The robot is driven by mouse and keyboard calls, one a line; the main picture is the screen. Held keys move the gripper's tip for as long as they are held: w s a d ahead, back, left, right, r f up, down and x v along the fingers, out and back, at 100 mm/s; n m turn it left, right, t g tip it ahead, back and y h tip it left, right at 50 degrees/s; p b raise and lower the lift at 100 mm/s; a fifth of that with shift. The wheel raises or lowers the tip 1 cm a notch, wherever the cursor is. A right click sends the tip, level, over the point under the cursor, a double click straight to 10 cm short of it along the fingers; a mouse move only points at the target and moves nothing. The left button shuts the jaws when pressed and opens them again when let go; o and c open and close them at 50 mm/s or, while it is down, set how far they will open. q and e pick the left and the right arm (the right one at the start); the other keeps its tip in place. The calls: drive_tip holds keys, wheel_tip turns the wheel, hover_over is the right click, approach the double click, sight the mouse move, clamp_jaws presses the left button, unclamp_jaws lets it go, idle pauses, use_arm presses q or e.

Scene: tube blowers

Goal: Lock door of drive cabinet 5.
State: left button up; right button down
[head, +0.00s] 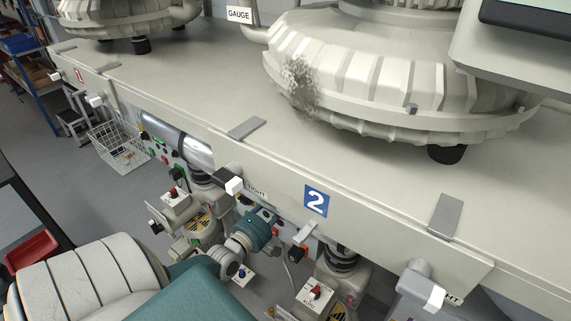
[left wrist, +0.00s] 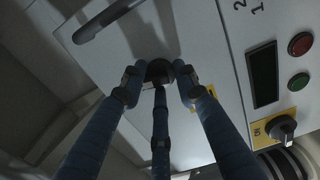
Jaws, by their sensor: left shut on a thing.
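In the left wrist view, a light grey cabinet door (left wrist: 215,115) fills the middle, tilted in the picture. A dark round knob or lock (left wrist: 159,69) sits on it. My left gripper (left wrist: 158,84) has its three dark blue fingers closed around this knob, their tips hiding part of it. A dark bar handle (left wrist: 106,20) is at the upper left of the door. No cabinet number 5 is readable. My right gripper is not in view.
Beside the knob are a dark display (left wrist: 263,78), a red button (left wrist: 300,43), a green button (left wrist: 299,82) and a rotary switch (left wrist: 283,128). In the head view, the bench (head: 240,150) carries large blowers (head: 375,75); a wire basket (head: 118,145) is at the left.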

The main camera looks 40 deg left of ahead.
use_arm(q)
drive_tip(key=shift+a+r+n+b, duration=0.15)
drive_tip(key=shift+n, duration=0.45)
drive_tip(key=shift+a+r+n+b, duration=0.1)
drive_tip(key=shift+a+n+b, duration=0.05)
drive_tip(key=shift+n, duration=0.45)
drive_tip(key=o, duration=1.2)
drive_tip(key=shift+f, duration=0.2)
drive_tip(key=shift+s+d, duration=0.1)
drive_tip(key=shift+s, duration=0.05)
drive_tip(key=s, duration=0.8)
drive_tip(key=s+d, duration=0.1)
drive_tip(key=s, duration=0.2)
drive_tip(key=shift+s, duration=0.4)
drive_tip(key=shift+d+f, duration=0.1)
